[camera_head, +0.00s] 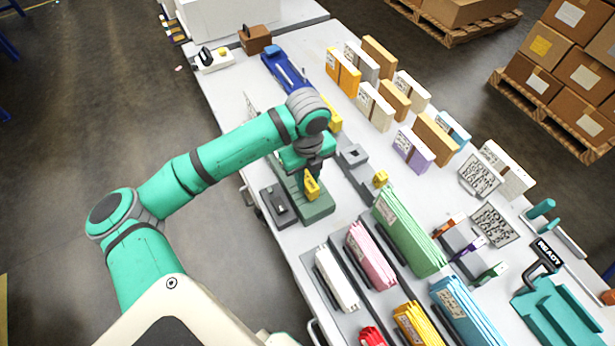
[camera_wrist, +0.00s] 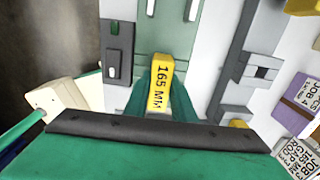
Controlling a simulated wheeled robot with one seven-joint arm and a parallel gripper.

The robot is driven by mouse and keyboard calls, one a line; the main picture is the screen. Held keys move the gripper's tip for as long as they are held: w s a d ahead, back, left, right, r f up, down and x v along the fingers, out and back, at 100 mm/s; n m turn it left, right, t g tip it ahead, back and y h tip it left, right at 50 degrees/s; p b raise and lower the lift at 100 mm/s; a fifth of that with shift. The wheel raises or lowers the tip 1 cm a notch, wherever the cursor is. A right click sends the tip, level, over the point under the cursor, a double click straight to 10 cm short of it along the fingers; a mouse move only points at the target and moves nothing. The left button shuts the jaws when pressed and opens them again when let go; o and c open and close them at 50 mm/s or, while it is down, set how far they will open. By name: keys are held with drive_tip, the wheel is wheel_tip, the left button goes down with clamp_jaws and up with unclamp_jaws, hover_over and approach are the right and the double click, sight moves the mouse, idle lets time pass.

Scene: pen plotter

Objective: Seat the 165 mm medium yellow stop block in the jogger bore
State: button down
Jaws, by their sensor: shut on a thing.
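The yellow stop block (camera_wrist: 160,84) is marked 165 MM in the wrist view. My gripper (camera_wrist: 160,98) is shut on it, with a teal finger on each side. In the head view the block (camera_head: 312,187) hangs under my gripper (camera_head: 311,172), over or in front of a grey-green fixture (camera_head: 318,209). I cannot tell whether block and fixture touch. A grey block with a dark square opening (camera_head: 353,154), perhaps the jogger bore, stands on a grey rail to the right; it also shows in the wrist view (camera_wrist: 264,73). The held block is apart from it.
Another yellow block (camera_head: 380,178) stands at the rail's near end, and a yellow piece (camera_head: 334,119) near its far end. A dark grey box (camera_head: 278,205) lies left of the fixture. Paper racks with a green stack (camera_head: 408,232) crowd the near right.

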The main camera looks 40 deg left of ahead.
drive_tip(key=shift+f, duration=0.6)
drive_tip(key=c, duration=1.4)
unclamp_jaws()
wheel_tip(320, 180, up, 11)
drive_tip(key=shift+f, duration=0.1)
